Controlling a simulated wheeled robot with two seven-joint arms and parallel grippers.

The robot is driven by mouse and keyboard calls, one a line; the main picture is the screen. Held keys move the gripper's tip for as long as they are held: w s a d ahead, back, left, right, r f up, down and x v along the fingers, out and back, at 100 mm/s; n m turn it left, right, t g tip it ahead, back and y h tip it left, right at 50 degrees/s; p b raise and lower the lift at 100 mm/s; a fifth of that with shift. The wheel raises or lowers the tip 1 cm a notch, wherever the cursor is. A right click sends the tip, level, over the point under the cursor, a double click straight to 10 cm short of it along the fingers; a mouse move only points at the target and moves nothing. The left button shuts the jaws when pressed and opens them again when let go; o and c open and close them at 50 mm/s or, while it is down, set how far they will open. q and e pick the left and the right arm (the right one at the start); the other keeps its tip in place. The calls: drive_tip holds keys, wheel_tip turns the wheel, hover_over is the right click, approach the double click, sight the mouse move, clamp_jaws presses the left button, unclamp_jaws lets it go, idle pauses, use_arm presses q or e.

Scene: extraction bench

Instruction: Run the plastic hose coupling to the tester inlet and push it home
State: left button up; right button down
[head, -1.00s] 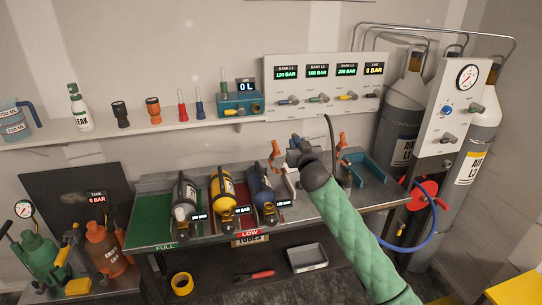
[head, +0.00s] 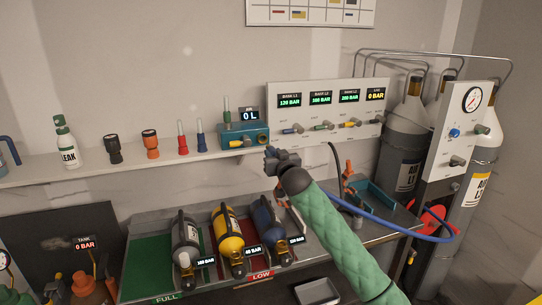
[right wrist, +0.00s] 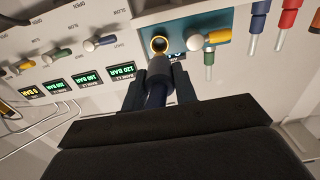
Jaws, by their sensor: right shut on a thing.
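The tester is a teal box (head: 245,137) on the wall shelf, with a display reading 0 L above it. In the right wrist view its brass-ringed inlet (right wrist: 159,45) faces me, beside a white knob with a yellow lever. My right gripper (head: 274,158) is shut on the dark hose coupling (right wrist: 157,73), just below the tester's right end in the head view. The coupling's tip sits close in front of the inlet; I cannot tell whether they touch. The blue hose (head: 385,226) runs from the red reel (head: 437,219) towards my right arm, which hides part of it. My left gripper is not in view.
The bank panel (head: 328,113) with valves and readouts stands right of the tester. Red and blue small parts (head: 183,137) stand on the shelf to its left. Below, the bench (head: 150,238) holds several cylinders and a teal cradle (head: 375,197).

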sight(269, 147)
drive_tip(key=shift+s+d+r, duration=0.15)
drive_tip(key=shift+d, duration=0.1)
drive_tip(key=shift+a, duration=0.35)
drive_tip(key=shift+d, duration=0.2)
drive_tip(key=shift+w+a, duration=0.1)
drive_tip(key=shift+w, duration=0.3)
drive_tip(key=shift+x, duration=2)
drive_tip(key=shift+w+a, duration=0.2)
drive_tip(key=shift+w, duration=0.3)
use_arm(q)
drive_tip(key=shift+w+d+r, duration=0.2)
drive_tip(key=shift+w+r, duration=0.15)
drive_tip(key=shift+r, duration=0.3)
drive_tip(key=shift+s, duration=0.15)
